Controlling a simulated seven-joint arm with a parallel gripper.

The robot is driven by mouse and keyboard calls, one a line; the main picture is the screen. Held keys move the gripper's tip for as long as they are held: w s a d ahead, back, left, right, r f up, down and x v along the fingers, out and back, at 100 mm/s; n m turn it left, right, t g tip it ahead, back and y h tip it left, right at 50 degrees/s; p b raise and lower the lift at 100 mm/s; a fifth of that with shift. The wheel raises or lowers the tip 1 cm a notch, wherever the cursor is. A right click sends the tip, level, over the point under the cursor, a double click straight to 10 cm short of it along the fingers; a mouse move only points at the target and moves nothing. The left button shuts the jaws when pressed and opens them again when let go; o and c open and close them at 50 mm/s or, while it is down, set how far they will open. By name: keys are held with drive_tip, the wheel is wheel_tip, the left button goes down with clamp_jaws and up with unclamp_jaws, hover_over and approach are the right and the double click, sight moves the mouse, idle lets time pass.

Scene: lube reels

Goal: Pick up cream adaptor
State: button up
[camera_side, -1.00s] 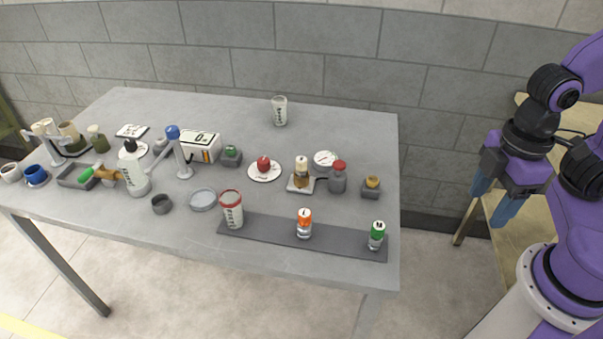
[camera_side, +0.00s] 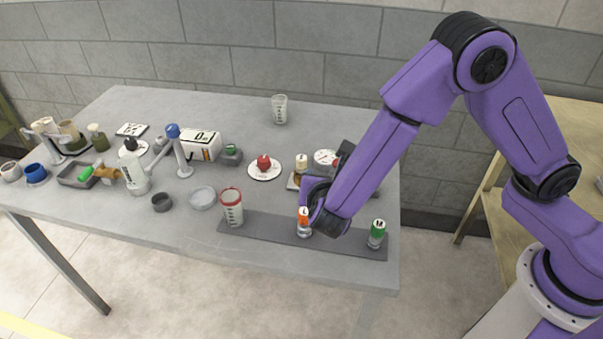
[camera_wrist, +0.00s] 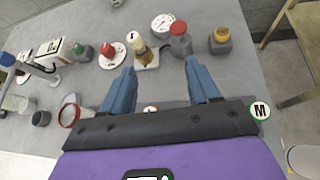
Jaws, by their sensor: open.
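The likely cream adaptor (camera_side: 301,163) is a small cream-topped piece standing upright on a pale square base, partly hidden by my arm in the side view. In the wrist view the cream-topped piece (camera_wrist: 134,41) shows a brown lower part, upright on its base. My gripper (camera_wrist: 161,68) is open with its two blue fingers spread and nothing between them. The cream piece lies beyond the fingertips, a little left of the middle of the gap.
A grey jar with a red lid (camera_wrist: 180,40) stands just right of the cream piece, near my right finger. A round gauge (camera_wrist: 162,24) is behind. A red knob on a white disc (camera_side: 264,167) is to the left. Orange-capped (camera_side: 304,222) and green-capped (camera_side: 377,234) vials stand on a dark strip.

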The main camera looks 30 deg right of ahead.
sight(302, 163)
drive_tip(key=w+a+f+n+t, duration=0.1)
drive_tip(key=w+a+f+n, duration=0.1)
drive_tip(key=a, duration=0.1)
drive_tip(key=shift+f+n+t+y, duration=0.1)
drive_tip(key=shift+n+t+y, duration=0.2)
drive_tip(key=shift+t, duration=0.1)
drive_tip(key=shift+w+f, duration=0.1)
drive_tip(key=shift+w, duration=0.15)
drive_tip(key=x, duration=1.1)
drive_tip(key=shift+r+x, duration=0.2)
drive_tip(key=shift+x, duration=2.7)
drive_tip(key=shift+w, duration=0.1)
clamp_jaws()
